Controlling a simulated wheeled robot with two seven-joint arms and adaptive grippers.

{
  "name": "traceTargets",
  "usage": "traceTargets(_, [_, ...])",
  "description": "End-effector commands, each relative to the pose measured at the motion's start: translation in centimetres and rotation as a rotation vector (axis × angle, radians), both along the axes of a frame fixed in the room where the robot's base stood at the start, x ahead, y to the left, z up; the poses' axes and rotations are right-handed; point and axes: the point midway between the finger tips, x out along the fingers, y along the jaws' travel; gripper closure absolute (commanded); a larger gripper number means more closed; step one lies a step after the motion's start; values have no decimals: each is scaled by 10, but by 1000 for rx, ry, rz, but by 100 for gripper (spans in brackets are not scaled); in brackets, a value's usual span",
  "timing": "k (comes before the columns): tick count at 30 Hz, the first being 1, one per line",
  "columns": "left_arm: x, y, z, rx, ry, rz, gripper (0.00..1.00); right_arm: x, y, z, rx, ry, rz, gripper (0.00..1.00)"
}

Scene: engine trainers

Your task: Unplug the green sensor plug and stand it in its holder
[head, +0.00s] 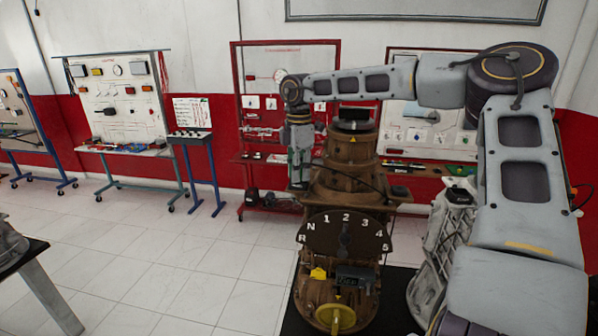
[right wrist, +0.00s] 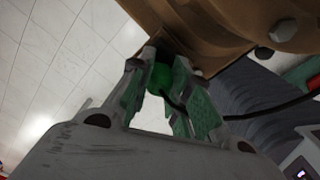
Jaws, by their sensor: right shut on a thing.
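The green sensor plug (right wrist: 160,78) shows in the right wrist view between the two fingertips of my right gripper (right wrist: 165,68), with a black cable running off to the right. The gripper is shut on it. The plug is close against the brown engine housing (right wrist: 205,22); I cannot tell whether it is seated or free. In the head view my right gripper (head: 299,180) points down at the left side of the brown housing (head: 352,150), and the plug is hidden there. I cannot make out the plug's holder. My left gripper is out of view.
A gear dial (head: 345,232) with numbers, a yellow part (head: 318,273) and a yellow wheel (head: 336,318) are at the near end of the housing. A grey casting (head: 440,245) stands to the right.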

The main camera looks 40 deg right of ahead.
Motion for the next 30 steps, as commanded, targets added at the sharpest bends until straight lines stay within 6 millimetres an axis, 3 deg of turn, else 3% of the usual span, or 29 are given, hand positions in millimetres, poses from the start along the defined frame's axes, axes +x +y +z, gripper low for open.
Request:
traceTargets(2, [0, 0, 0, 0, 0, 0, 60, -3, 1, -7, 3, 16, 1, 100])
traceTargets(3, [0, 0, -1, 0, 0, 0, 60, -3, 1, -8, 3, 17, 1, 77])
traceTargets(8, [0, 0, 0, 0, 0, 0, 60, -3, 1, -9, 4, 19, 1, 56])
traceTargets(30, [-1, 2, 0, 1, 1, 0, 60, -1, 0, 2, 1, 8, 0, 56])
